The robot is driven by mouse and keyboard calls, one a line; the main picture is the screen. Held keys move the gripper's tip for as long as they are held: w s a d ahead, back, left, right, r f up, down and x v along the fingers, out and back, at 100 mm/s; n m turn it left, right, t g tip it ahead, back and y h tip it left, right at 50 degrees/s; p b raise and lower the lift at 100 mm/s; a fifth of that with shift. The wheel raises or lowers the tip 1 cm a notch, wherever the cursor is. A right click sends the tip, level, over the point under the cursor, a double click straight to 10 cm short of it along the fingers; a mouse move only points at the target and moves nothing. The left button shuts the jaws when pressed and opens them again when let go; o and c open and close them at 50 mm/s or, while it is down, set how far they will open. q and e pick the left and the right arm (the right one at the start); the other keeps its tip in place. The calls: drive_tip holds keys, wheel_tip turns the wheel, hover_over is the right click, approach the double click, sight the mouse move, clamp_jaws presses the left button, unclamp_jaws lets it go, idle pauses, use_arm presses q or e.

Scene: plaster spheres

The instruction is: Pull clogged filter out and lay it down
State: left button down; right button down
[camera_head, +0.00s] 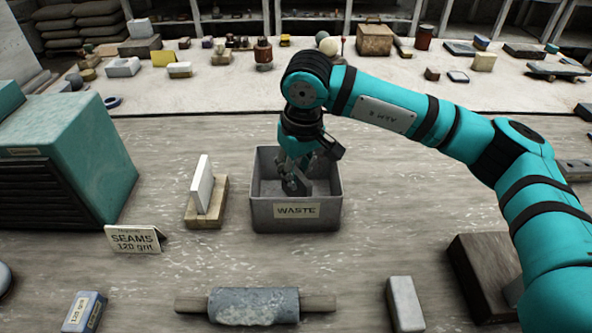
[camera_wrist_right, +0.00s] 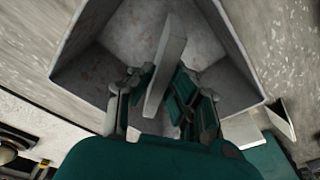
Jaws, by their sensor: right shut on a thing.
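My right gripper (camera_head: 294,180) reaches down into the grey waste bin (camera_head: 262,218), which is labelled WASTE. In the right wrist view the right gripper (camera_wrist_right: 160,95) is shut on a thin grey panel, the clogged filter (camera_wrist_right: 168,52), held on edge inside the bin (camera_wrist_right: 85,72). Whether the filter touches the bin floor I cannot tell. A white panel (camera_head: 201,184), like a clean filter, stands upright in a wooden stand (camera_head: 205,222) left of the bin. The teal unit (camera_head: 75,135) with dark louvres stands at the left. My left gripper is not in view.
A SEAMS 120 grit card (camera_head: 135,239) stands left of the bin. A rolling pin wrapped in grey (camera_head: 254,306), a sanding block (camera_head: 84,312), a pale block (camera_head: 405,303) and a dark block (camera_head: 484,275) lie in front. The back bench (camera_head: 215,80) is cluttered.

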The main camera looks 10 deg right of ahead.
drive_tip(key=shift+f, duration=0.15)
drive_tip(key=c, duration=1.2)
unclamp_jaws()
drive_tip(key=shift+r+p, duration=0.75)
drive_tip(key=shift+r, duration=1.3)
